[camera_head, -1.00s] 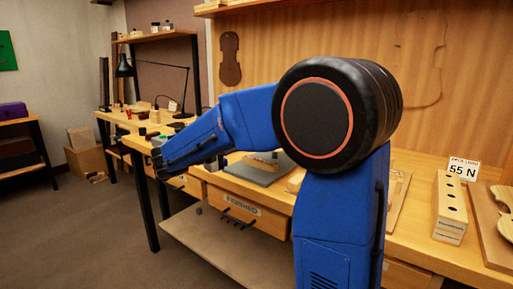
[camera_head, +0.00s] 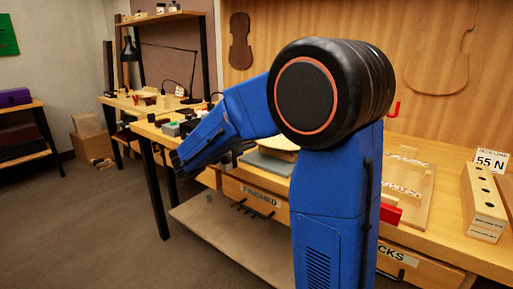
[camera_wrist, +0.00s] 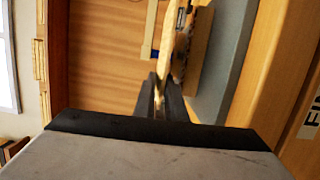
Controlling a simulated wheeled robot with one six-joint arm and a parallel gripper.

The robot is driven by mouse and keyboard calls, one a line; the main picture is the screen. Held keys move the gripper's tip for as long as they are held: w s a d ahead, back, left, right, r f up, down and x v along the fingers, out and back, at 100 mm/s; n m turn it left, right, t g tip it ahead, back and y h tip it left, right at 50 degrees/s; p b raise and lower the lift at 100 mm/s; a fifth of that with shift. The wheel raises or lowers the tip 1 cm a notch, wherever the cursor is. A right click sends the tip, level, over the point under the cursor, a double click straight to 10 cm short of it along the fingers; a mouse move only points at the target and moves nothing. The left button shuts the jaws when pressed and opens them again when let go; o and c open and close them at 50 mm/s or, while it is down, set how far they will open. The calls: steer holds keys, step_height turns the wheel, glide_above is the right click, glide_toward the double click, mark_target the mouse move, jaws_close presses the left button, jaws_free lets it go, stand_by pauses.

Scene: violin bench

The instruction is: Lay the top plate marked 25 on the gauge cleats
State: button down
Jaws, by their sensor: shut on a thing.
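My gripper (camera_wrist: 160,103) is shut on a thin pale wooden plate (camera_wrist: 172,42), seen nearly edge-on between its fingers in the wrist view. In the head view a pale plate (camera_head: 278,142) shows just behind my arm, above the grey mat (camera_head: 268,163), and the arm hides part of it. The mat also shows beside the plate in the wrist view (camera_wrist: 222,60). No number 25 can be read on the plate. I cannot make out the gauge cleats for certain.
A wooden board with pale strips (camera_head: 408,185) lies on the bench right of my arm, by a red object (camera_head: 390,213). A drilled wooden block (camera_head: 483,205) and a "55 N" card (camera_head: 490,162) stand further right. Small items crowd the bench's left end. A "FINISHED" drawer (camera_head: 258,195) is below.

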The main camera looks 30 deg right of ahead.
step_height(320, 180, down, 3)
steer(key=shift+r, duration=0.1)
steer(key=c, duration=1.8)
jaws_free()
steer(key=shift+a, duration=0.1)
steer(key=a, duration=0.4)
steer(key=s+a, duration=0.1)
steer(key=a, duration=0.6)
steer(key=shift+s+a+f, duration=0.2)
steer(key=shift+s+a, duration=0.05)
steer(key=shift+a, duration=0.1)
steer(key=shift+a, duration=0.1)
